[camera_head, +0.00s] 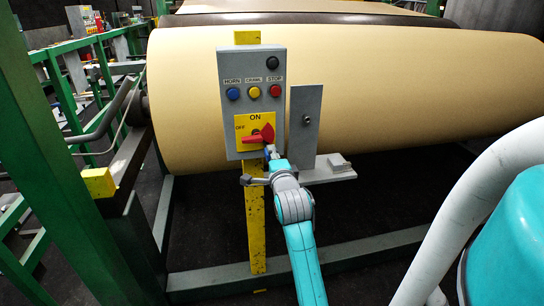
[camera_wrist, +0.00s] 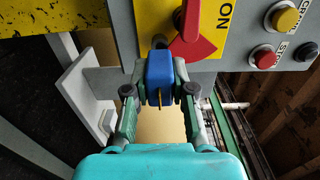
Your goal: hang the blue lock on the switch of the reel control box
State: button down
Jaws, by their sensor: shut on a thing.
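The blue lock (camera_wrist: 159,70) is between the fingers of my gripper (camera_wrist: 160,92) in the wrist view. My gripper is shut on its body. The lock's shackle (camera_wrist: 159,40) points toward the control box, close beside the red switch (camera_wrist: 190,22). I cannot tell whether the shackle passes through or around any part of the switch. In the head view the red switch (camera_head: 258,135) sits on a yellow ON/OFF plate low on the grey reel control box (camera_head: 238,80). My gripper (camera_head: 271,155) is just below the switch, and the lock is mostly hidden there.
Blue, yellow and red buttons (camera_head: 254,92) and a black one (camera_head: 272,63) sit above the switch. A grey bracket (camera_head: 305,120) with a shelf stands to the right. A yellow post (camera_head: 255,225) carries the box. A large beige roll (camera_head: 400,90) lies behind.

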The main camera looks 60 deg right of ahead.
jog(key=shift+x, duration=1.65)
jog(key=shift+c, duration=2.4)
grip_release()
jog(key=v, duration=0.7)
